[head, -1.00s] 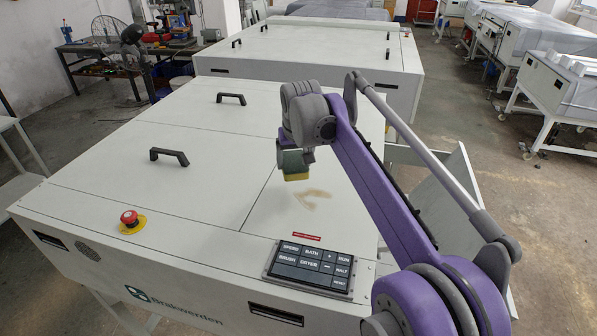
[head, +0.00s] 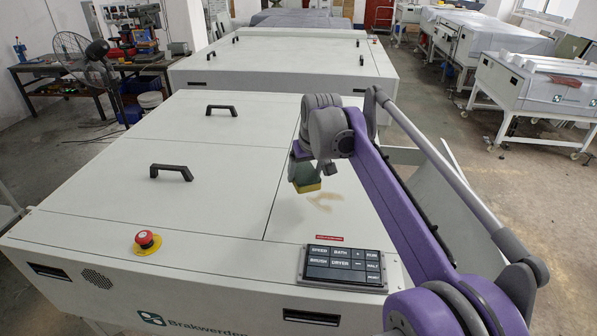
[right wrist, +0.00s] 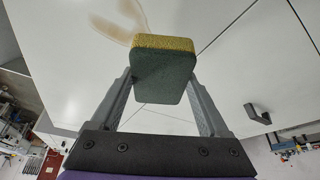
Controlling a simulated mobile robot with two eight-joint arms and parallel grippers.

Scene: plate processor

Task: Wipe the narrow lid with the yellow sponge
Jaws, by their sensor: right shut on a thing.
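The narrow lid (head: 345,222) is the pale right-hand panel of the near machine, past a seam from the wider lids. A brownish smear (head: 324,202) marks it and also shows in the right wrist view (right wrist: 113,29). My right gripper (head: 303,170) is shut on the green and yellow sponge (head: 307,185), yellow side down. In the right wrist view the sponge (right wrist: 163,75) sits between both fingers. It is just left of the smear in the head view; I cannot tell whether it touches the lid. My left gripper is not in view.
A keypad (head: 344,267) and a red emergency button (head: 144,239) sit at the machine's front. Two black handles (head: 171,171) stand on the wide lids at left. A second machine (head: 275,68) stands behind.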

